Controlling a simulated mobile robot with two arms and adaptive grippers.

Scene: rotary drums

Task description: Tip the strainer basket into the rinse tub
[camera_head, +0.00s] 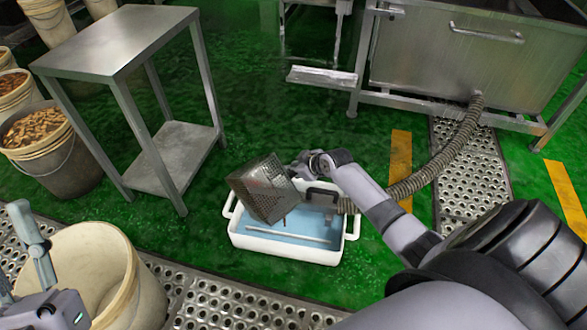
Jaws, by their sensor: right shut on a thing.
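The strainer basket (262,190) is a perforated metal box, tilted steeply above the rinse tub. The rinse tub (290,252) is white with side handles and holds bluish water; it stands on the green floor. My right gripper (303,162) is shut at the upper right edge of the basket, holding it up; its fingertips are partly hidden. A small brown piece (285,222) shows just below the basket. The basket's inside is not clearly visible. Part of my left gripper (25,255) shows at the lower left, away from the basket; its opening is unclear.
A metal table (125,45) stands at upper left, beside buckets (65,170) of brown pieces. An empty-looking bucket (130,285) is at lower left. A ribbed hose (440,160) runs from a steel tank (460,60) towards the tub. Green floor is clear left of the tub.

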